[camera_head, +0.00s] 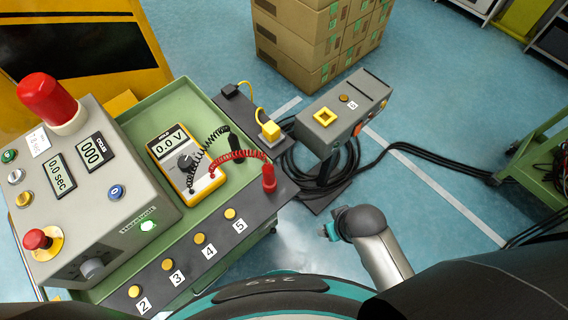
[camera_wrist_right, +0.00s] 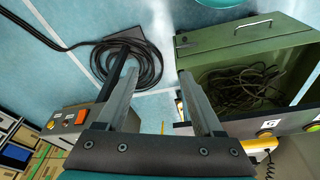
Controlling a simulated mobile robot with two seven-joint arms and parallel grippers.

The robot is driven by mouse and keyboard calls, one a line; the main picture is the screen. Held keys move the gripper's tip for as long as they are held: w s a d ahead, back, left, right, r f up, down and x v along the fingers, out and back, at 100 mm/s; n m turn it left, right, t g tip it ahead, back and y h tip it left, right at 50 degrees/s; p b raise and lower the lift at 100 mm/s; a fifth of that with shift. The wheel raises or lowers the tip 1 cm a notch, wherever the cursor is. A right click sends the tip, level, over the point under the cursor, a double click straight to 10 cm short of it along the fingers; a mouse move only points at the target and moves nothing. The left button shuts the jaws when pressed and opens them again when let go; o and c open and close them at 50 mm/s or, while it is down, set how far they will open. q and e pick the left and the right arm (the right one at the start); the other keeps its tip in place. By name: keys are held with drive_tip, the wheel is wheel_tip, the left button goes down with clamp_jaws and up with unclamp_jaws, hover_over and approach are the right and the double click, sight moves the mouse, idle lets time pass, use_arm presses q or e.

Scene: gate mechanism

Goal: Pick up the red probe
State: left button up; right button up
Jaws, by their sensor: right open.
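The red probe (camera_head: 269,178) stands at the right edge of the green bench in the head view, joined by a coiled red lead to the yellow multimeter (camera_head: 187,161). The black probe (camera_head: 236,141) is just behind it. My right arm is to the right of the bench, its wrist apart from the red probe. In the right wrist view my right gripper (camera_wrist_right: 158,72) is open with nothing between its fingers; the red probe cannot be made out there. My left gripper is out of view.
A grey control box (camera_head: 342,112) on a stand with coiled black cables is beyond the probe. A grey console (camera_head: 125,202) with a red lamp stands on the left. The green bench (camera_head: 180,98) has numbered buttons along its front.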

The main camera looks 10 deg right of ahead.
drive_tip(key=w+a+r+n+y+p, duration=0.1)
drive_tip(key=w+a+r+n, duration=0.15)
drive_tip(key=r, duration=0.55)
drive_tip(key=w+a+r+n+y+p, duration=0.1)
drive_tip(key=w+a+r+n+p, duration=0.1)
drive_tip(key=a+r, duration=0.35)
wheel_tip(320, 180, up, 10)
drive_tip(key=n+g+h, duration=0.3)
drive_tip(key=n, duration=1.9)
hover_over(268, 167)
drive_tip(key=shift+n, duration=0.25)
drive_tip(key=f, duration=0.5)
drive_tip(key=f+b, duration=0.1)
drive_tip(key=f, duration=0.8)
drive_tip(key=shift+w+f+b, duration=0.25)
drive_tip(key=shift+f+b, duration=0.1)
drive_tip(key=shift+b, duration=0.05)
clamp_jaws()
